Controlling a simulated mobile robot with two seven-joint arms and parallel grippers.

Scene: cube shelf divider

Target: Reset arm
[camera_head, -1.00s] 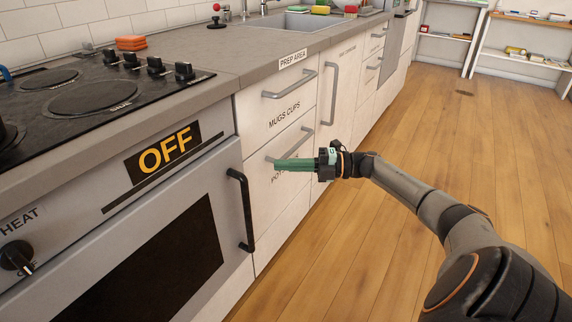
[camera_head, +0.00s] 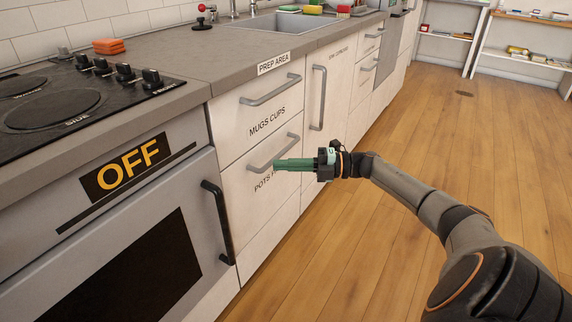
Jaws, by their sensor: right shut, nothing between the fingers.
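My right gripper (camera_head: 277,164) comes in from the right, with its green fingers closed together and pointing left. It is empty. In the picture its fingertips overlap the handle of the lower drawer (camera_head: 262,190), labelled "POTS" with the rest of the word hidden. I cannot tell whether the fingers touch that handle. My left gripper is not in view.
The oven (camera_head: 120,230) marked "OFF" stands at the left under a black stovetop (camera_head: 60,105). A "MUGS CUPS" drawer (camera_head: 240,112) is shut above the lower drawer. A sink (camera_head: 300,22) is at the back. The wooden floor (camera_head: 400,110) is clear between the cabinets and far shelves.

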